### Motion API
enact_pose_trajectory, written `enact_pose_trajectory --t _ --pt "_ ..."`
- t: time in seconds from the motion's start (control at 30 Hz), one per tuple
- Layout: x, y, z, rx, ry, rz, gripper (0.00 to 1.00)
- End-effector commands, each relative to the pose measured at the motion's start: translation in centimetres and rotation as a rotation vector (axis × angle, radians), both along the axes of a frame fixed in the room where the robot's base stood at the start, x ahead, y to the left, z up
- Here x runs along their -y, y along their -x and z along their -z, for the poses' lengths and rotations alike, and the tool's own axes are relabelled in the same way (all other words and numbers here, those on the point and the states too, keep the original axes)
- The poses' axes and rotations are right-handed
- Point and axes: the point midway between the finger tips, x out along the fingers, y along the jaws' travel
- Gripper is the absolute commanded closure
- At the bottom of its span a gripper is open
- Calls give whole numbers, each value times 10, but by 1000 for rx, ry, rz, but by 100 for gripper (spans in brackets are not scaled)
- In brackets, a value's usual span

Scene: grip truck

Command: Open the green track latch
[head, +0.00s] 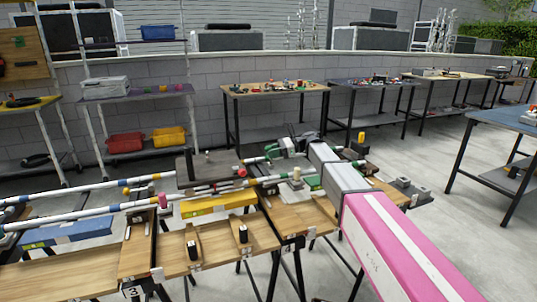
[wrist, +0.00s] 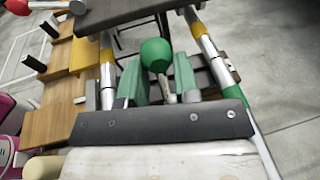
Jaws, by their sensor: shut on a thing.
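The green latch shows in the wrist view as a round green knob (wrist: 156,53) on a short metal stem, between two track rails. My gripper (wrist: 157,63) has its two green fingers on either side of the knob, shut on it. The near part of the latch behind the knob is partly hidden, and I cannot tell how far the latch is turned. In the head view my gripper (head: 286,148) is at the far end of the rails, above the bench, where the knob is not clear.
White rails (head: 95,189) run along the wooden bench (head: 264,238). A red knob (wrist: 18,6) is at the wrist view's upper left. Shelves (head: 140,95) and other tables (head: 275,90) stand behind; open floor is at right.

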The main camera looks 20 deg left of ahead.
Motion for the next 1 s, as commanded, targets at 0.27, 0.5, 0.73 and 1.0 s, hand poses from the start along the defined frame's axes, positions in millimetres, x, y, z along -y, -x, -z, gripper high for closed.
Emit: enact_pose_trajectory --t 0.27,0.5,0.73,1.0 --pt "6 -5 1 -71 -81 -1 100" --pt "8 -6 2 -90 -103 -1 100" --pt "8 -6 2 -91 -104 -1 100" --pt "8 -6 2 -90 -103 -1 46"
